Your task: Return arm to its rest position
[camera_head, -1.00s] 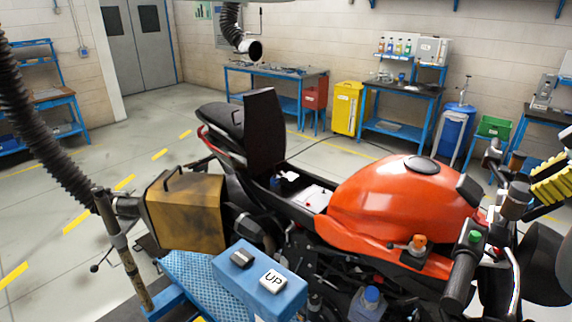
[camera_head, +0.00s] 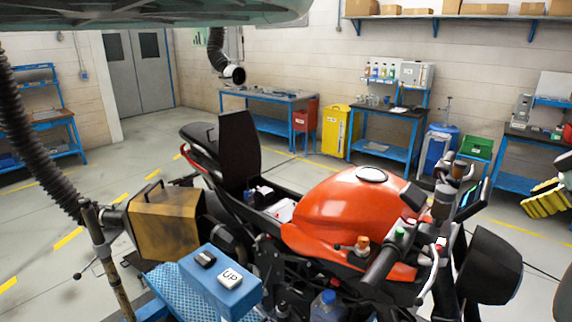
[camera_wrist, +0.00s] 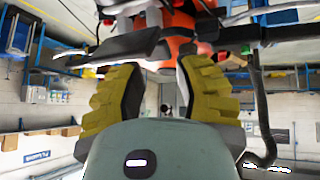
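My gripper shows in the wrist view (camera_wrist: 158,85) with its two yellow ribbed fingers spread apart and nothing held between them. In the head view its yellow fingers (camera_head: 546,201) are at the right edge, partly cut off, beyond the handlebar. The orange motorcycle (camera_head: 345,205) stands in the middle with its seat (camera_head: 238,150) tilted up. In the wrist view the motorcycle's front, with its handlebar and orange body, appears upside down beyond the fingers. I cannot tell the exact gap between fingers and handlebar.
A blue box with an UP button (camera_head: 218,290) stands at the front beside a brown box (camera_head: 165,222). A black hose (camera_head: 40,150) hangs at the left. Blue workbenches (camera_head: 270,104) and a yellow bin (camera_head: 338,130) line the back wall. Floor behind the motorcycle is open.

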